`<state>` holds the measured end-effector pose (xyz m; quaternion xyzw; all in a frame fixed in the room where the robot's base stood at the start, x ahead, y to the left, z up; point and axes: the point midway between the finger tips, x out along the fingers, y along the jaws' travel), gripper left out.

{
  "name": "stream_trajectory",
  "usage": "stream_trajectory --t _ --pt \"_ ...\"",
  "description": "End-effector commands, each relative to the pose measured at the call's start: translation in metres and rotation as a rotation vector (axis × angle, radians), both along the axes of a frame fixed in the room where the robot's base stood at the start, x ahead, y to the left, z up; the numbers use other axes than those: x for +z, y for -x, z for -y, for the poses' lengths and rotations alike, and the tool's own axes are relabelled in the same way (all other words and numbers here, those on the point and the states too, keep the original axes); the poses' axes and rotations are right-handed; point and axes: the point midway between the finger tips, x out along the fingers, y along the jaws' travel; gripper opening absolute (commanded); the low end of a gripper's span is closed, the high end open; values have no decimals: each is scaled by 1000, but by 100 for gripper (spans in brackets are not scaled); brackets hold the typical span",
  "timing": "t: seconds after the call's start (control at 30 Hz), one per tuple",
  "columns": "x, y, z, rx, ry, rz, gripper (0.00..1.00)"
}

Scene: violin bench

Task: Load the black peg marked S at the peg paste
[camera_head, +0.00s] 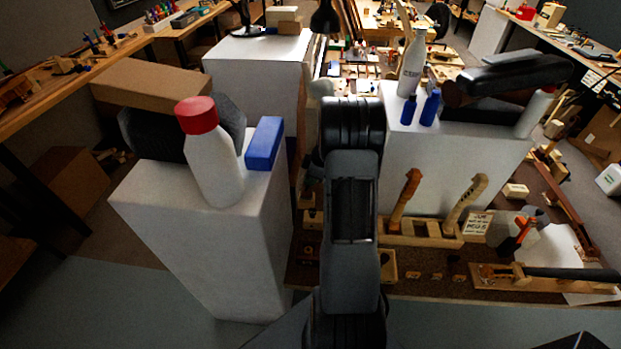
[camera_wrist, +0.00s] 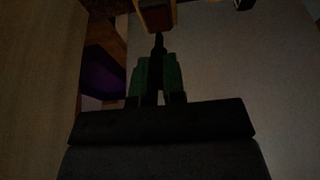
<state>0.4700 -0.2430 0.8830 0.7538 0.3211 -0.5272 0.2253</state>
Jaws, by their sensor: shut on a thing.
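In the wrist view my gripper (camera_wrist: 156,60) shows two green-faced fingers close together. They are shut on a dark, slim piece, the black peg (camera_wrist: 159,42), which sticks out beyond the fingertips. Its S mark cannot be read in this dim view. A brown block with a pale wooden edge (camera_wrist: 157,16) lies just past the peg's end. I cannot tell whether it is the peg paste or whether the peg touches it. In the head view my arm hides the gripper and the peg, and I cannot pick out the paste.
A white pedestal (camera_head: 205,265) with a red-capped bottle (camera_head: 211,155) and a blue block (camera_head: 264,143) stands left of my arm. A wooden rack (camera_head: 425,236) with scroll necks, a lettered card (camera_head: 478,224) and a long wooden tool board (camera_head: 520,281) lie to the right.

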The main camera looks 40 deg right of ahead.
Motion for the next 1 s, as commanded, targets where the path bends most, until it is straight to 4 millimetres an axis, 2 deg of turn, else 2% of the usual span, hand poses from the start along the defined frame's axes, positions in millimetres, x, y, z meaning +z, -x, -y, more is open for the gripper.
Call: stream_trajectory --t 1.0 --pt "-7 0 0 0 0 0 0"
